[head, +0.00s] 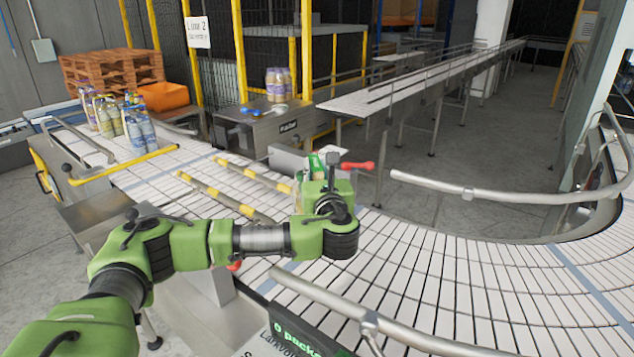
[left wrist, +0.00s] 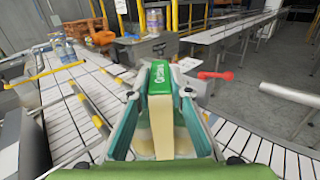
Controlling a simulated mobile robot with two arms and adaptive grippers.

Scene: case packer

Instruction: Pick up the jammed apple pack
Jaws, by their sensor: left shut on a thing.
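The apple pack (left wrist: 160,112) is a narrow block with a green lettered top and pale sides. It stands upright between the two fingers of my left gripper (left wrist: 160,100), which is shut on it. There the pack (head: 315,164) is mostly hidden by the gripper. I cannot tell whether its underside touches the belt. My right gripper is in neither view.
Bottle packs (head: 140,130) stand on the conveyor (head: 440,255) at left. A red handle (head: 357,166) is close beyond my left gripper. Striped bars (head: 228,188) and metal guide rails (head: 500,194) border the belt. The belt at right is clear.

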